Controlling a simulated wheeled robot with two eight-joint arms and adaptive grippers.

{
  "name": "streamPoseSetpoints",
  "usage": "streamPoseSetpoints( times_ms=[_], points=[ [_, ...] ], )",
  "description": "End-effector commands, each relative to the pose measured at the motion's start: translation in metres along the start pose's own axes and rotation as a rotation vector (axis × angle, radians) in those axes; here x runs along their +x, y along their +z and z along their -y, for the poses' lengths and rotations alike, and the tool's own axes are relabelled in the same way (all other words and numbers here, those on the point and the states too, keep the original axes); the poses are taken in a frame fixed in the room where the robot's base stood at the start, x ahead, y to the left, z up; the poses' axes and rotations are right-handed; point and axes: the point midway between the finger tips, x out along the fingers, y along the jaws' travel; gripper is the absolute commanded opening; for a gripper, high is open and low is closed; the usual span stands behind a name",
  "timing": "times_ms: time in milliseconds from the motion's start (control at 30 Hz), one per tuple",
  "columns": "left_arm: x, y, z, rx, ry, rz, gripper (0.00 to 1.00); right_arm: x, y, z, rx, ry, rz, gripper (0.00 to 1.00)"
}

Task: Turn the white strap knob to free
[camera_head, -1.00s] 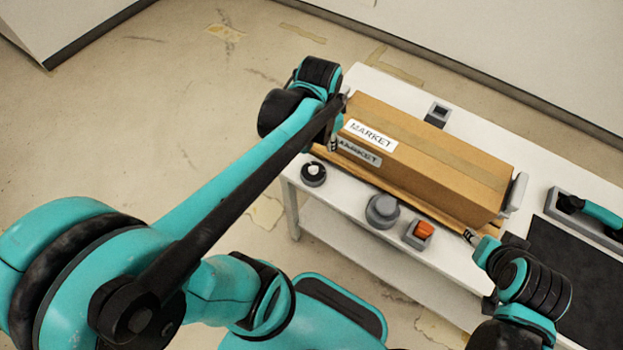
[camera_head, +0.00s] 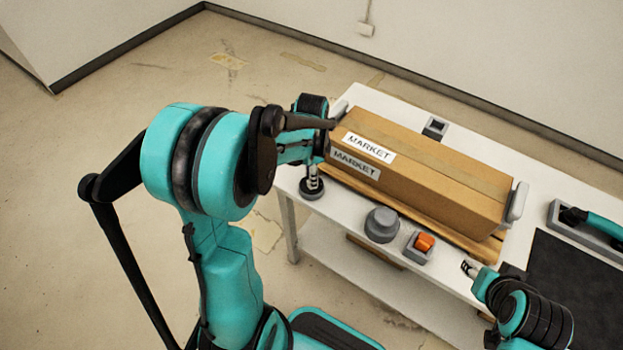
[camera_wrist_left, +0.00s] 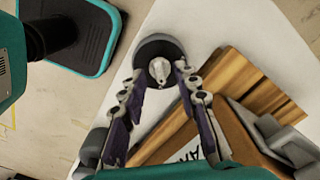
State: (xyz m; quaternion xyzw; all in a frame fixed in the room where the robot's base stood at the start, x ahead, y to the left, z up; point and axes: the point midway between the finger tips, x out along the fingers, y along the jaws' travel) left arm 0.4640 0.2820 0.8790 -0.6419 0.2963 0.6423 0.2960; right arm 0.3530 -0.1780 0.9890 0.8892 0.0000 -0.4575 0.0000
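The white strap knob (camera_wrist_left: 160,69) sits on a round dark base at the near left corner of the table, seen in the left wrist view. In the head view its dark base (camera_head: 312,194) shows under my left gripper, which mostly hides the white part. My left gripper (camera_head: 312,178) points down over the knob. In the left wrist view its two fingers stand apart, one on each side of the knob; I cannot tell whether they touch it. My right gripper (camera_head: 468,267) is low at the table's front edge, away from the knob; its finger opening is unclear.
A cardboard box (camera_head: 430,172) labelled MARKET lies on a wooden board just right of the knob, close to my left gripper. A grey round knob (camera_head: 382,224) and an orange switch (camera_head: 424,243) sit along the front edge. A dark mat (camera_head: 575,275) lies at right.

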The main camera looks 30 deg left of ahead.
Motion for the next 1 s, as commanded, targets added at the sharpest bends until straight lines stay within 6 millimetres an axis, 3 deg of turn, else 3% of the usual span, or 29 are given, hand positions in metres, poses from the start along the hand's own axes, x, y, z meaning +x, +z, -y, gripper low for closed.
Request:
streamPoseSetpoints(
  times_ms=[300, 333, 433, 467, 1000],
  points=[
    [0.0046, 0.0, -0.0001, 0.0, 0.0, 0.0, 0.31, 0.0013, 0.0008, 0.0, 0.0, 0.0, 0.0, 0.42],
    [0.0046, 0.0, -0.0001, 0.0, 0.0, 0.0, 0.28, 0.0013, 0.0008, 0.0, 0.0, 0.0, 0.0, 0.42],
    [0.0045, 0.0, -0.0001, -0.001, 0.0, 0.0, 0.02, 0.0013, 0.0008, 0.0, 0.0, 0.0, 0.0, 0.42],
    [0.0045, 0.0, -0.0001, -0.001, 0.0, 0.0, 0.0, 0.0013, 0.0008, 0.0, 0.0, 0.0, 0.0, 0.42],
    [0.0042, 0.0, 0.0, -0.089, -0.001, 0.0, 0.0, 0.0001, 0.0, 0.0, 0.0, 0.0, 0.0, 0.42]
  ],
)
